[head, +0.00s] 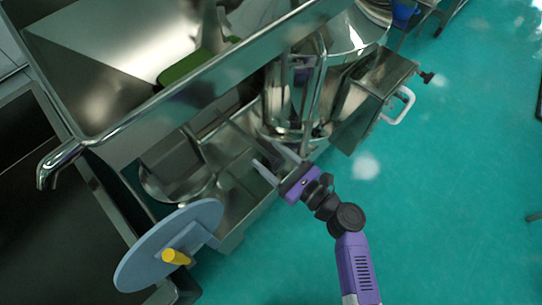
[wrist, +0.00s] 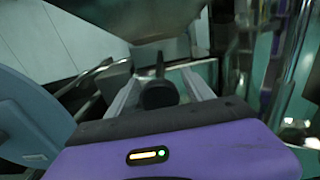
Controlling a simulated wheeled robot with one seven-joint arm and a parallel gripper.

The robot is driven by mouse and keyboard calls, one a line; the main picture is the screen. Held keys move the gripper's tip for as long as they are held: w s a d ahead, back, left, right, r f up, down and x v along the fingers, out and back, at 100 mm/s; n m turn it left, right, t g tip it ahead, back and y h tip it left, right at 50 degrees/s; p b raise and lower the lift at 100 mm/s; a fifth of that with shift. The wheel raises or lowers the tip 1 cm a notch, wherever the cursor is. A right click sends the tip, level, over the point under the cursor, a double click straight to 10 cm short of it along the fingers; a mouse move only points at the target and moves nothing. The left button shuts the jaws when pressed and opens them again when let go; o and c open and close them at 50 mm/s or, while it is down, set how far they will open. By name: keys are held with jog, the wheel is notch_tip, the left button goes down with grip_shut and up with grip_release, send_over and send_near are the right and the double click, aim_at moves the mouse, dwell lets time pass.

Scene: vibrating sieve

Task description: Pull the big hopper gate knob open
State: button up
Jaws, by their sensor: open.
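My gripper (head: 268,158) is open below the rim of the big steel hopper (head: 190,88), pointing up and left in the head view. In the wrist view its two pale fingers (wrist: 161,76) are spread. A black knob (wrist: 158,95) with a dark stem shows between them, apparently the gate knob. I cannot tell its exact depth between the fingers, and I see no grip on it. Hopper metal (wrist: 130,18) is above it in the wrist view. I cannot make out this knob in the head view.
A steel cylinder (head: 315,95) is close on the right. A steel box has a white handle (head: 404,105). Green floor is open at right.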

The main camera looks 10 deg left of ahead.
aim_at(281, 166)
jog(key=shift+c, duration=0.4)
grip_shut()
jog(key=p+v, duration=0.2)
jog(key=v, duration=0.5)
jog(key=shift+s+d, duration=0.2)
jog(key=shift+d, duration=0.05)
jog(key=shift+o, duration=0.4)
grip_release()
jog(key=shift+d, duration=0.1)
jog(key=v, duration=0.7)
jog(key=shift+s+d+p, duration=0.2)
jog(key=shift+s+p, duration=0.05)
jog(key=shift+p, duration=0.1)
